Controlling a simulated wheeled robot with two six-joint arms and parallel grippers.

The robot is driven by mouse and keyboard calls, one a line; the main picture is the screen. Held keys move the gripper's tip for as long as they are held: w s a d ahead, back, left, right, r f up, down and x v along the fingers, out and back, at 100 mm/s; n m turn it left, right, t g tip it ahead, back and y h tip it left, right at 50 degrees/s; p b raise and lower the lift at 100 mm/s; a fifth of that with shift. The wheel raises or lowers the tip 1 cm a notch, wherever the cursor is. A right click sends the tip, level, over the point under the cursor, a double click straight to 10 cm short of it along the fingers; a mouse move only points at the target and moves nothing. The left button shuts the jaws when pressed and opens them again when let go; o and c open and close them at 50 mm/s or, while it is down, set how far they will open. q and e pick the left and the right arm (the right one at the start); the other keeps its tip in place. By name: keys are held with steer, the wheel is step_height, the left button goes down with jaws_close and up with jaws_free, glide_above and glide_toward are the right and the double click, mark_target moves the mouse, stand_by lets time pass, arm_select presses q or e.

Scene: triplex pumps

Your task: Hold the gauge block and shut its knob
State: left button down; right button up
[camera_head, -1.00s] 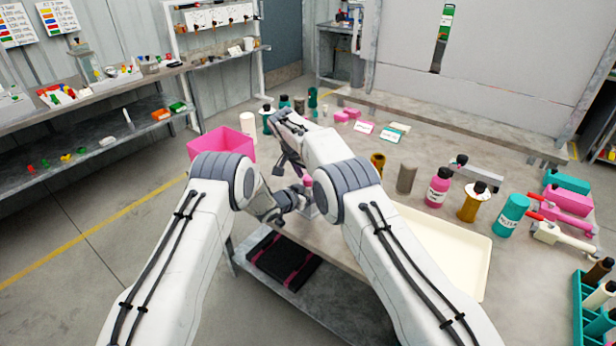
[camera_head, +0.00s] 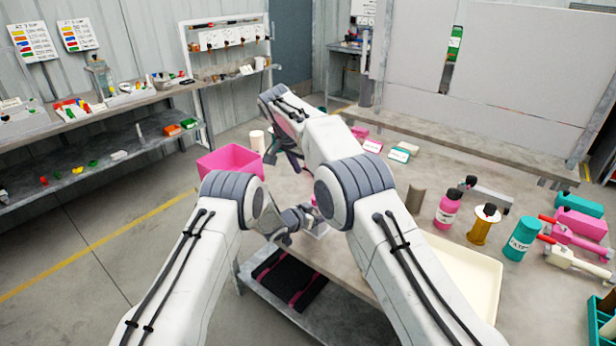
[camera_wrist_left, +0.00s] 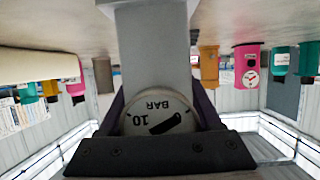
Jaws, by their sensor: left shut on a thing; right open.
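The gauge block (camera_wrist_left: 153,40) is a grey block with a round white dial (camera_wrist_left: 155,112) marked BAR and 10, seen close up and upside down in the left wrist view. My left gripper (camera_head: 302,217) is shut on it at the table's near left edge. In the head view the block's pale lower part (camera_head: 317,230) shows beside the gripper, and a pink piece, perhaps its knob, is mostly hidden by my right arm. My right gripper (camera_head: 293,160) is open, beyond and above the left one, its fingers partly hidden by its own arm.
A pink bin (camera_head: 230,160) stands left of the grippers. A cream tray (camera_head: 465,275) lies right of my right arm. A pink bottle (camera_head: 447,210), an amber bottle (camera_head: 484,224) and a teal bottle (camera_head: 520,238) stand beyond it. A black mat (camera_head: 290,278) lies on the lower shelf.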

stand_by(0.3)
steer(key=w+d+f+m, duration=0.1)
steer(key=f+m, duration=0.2)
steer(key=m, duration=0.6)
steer(key=w+d+f+m+y, duration=0.1)
steer(key=f+m, duration=0.3)
steer(key=m, duration=0.6)
steer(key=w+d+f+m+t+y, duration=0.1)
steer(key=f+m, duration=0.2)
steer(key=m, duration=0.6)
steer(key=shift+w+d+f+m, duration=0.15)
steer(key=shift+w+f+m, duration=0.15)
steer(key=shift+m, duration=0.1)
